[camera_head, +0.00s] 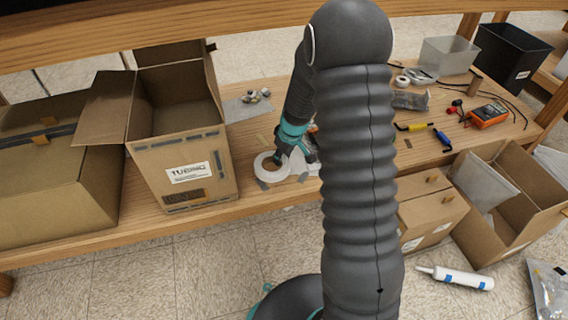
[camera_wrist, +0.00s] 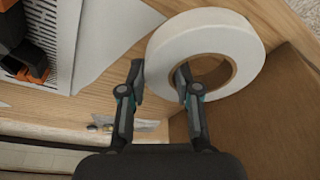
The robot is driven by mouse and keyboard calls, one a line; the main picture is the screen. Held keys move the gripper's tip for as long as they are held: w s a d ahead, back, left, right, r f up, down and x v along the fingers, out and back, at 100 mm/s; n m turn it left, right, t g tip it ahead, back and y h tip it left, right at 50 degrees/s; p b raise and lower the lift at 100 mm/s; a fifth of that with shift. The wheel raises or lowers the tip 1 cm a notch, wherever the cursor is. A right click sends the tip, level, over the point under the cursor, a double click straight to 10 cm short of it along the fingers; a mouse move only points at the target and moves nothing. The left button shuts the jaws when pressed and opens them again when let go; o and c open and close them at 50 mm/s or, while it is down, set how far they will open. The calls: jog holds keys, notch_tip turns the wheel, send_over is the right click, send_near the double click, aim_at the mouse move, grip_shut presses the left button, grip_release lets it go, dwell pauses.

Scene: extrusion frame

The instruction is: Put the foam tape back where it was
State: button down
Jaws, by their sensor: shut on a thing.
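The foam tape is a white roll with a brown core. In the head view the foam tape (camera_head: 266,173) is at the front of the wooden bench, just right of the open TUBING box. In the wrist view the foam tape (camera_wrist: 213,41) fills the upper right. My gripper (camera_wrist: 160,78) is shut on the roll's wall, one finger in the core hole and the other outside the rim. My gripper (camera_head: 288,157) is partly hidden behind my arm in the head view. I cannot tell whether the roll touches the bench.
The TUBING box (camera_head: 185,145) stands close left of the roll, with another carton (camera_head: 55,185) further left. A small bag (camera_head: 248,106) lies behind on the bench (camera_head: 262,225). An orange multimeter (camera_head: 487,116), yellow and blue tools, and bins are at right. My arm hides the middle.

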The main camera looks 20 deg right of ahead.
aim_at(283, 164)
jog(key=shift+f+b, duration=0.35)
jog(key=shift+f, duration=1.55)
jog(key=shift+f, duration=0.15)
jog(key=c, duration=0.8)
grip_release()
